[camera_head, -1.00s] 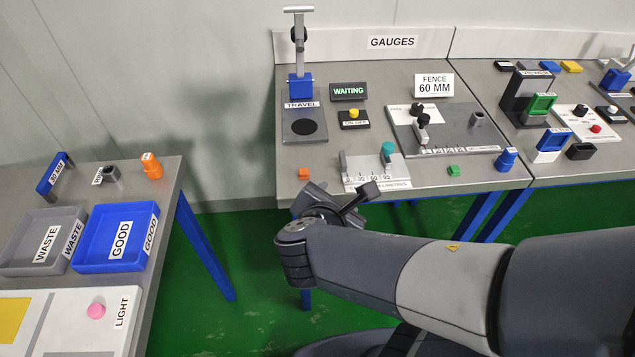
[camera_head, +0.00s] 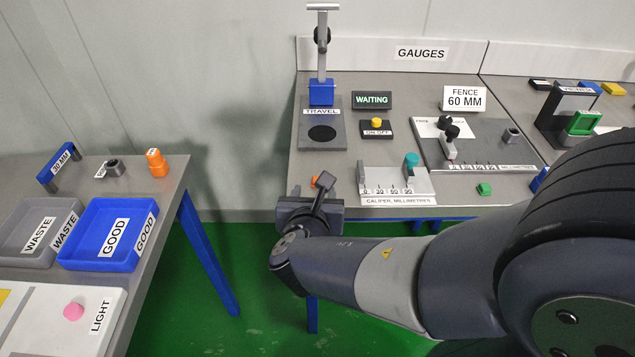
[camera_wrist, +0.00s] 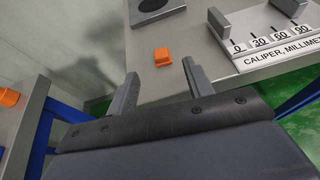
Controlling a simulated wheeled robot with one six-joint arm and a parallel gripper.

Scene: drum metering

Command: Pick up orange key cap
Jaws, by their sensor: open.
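The orange key cap is a small orange block near the front left corner of the gauges table. In the wrist view the orange key cap (camera_wrist: 162,57) lies on the grey tabletop, just beyond and between my fingertips, with nothing touching it. In the head view the orange key cap (camera_head: 316,181) shows small behind my gripper (camera_head: 311,189). My gripper is open and empty at the table's front edge. Its two fingers also show in the wrist view (camera_wrist: 160,72), pointing towards the cap.
A caliper gauge (camera_head: 395,184) stands right of the cap, close to my gripper's right side. A travel gauge base (camera_head: 322,113) is behind. A green cap (camera_head: 484,189) lies further right. The left table holds an orange stepped piece (camera_head: 157,168) and a blue GOOD tray (camera_head: 87,263).

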